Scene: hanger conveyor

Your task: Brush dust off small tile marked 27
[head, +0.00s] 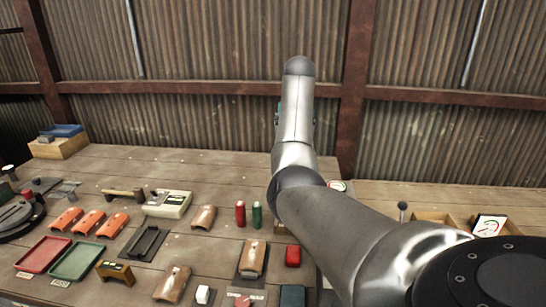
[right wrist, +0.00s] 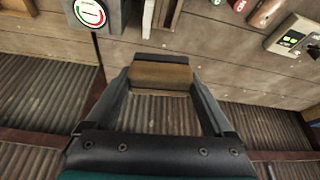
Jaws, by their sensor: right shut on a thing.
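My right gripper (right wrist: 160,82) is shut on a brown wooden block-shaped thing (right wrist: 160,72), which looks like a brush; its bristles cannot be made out. In the head view my right arm rises over the table and hides the gripper. Several brown curved tiles lie on the table: one near the middle (head: 203,217), one at the front (head: 172,283), one on a dark plate (head: 253,258) and one at the front edge (head: 245,299). No number 27 can be read on any tile, and dust cannot be told. My left gripper is not in view.
Orange tiles (head: 90,222), a red tray (head: 43,254) and a green tray (head: 77,260) lie at the left. A pale device (head: 167,204), red and green cylinders (head: 240,213) and a red block (head: 293,256) stand mid-table. A round dial (head: 489,226) is at the right.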

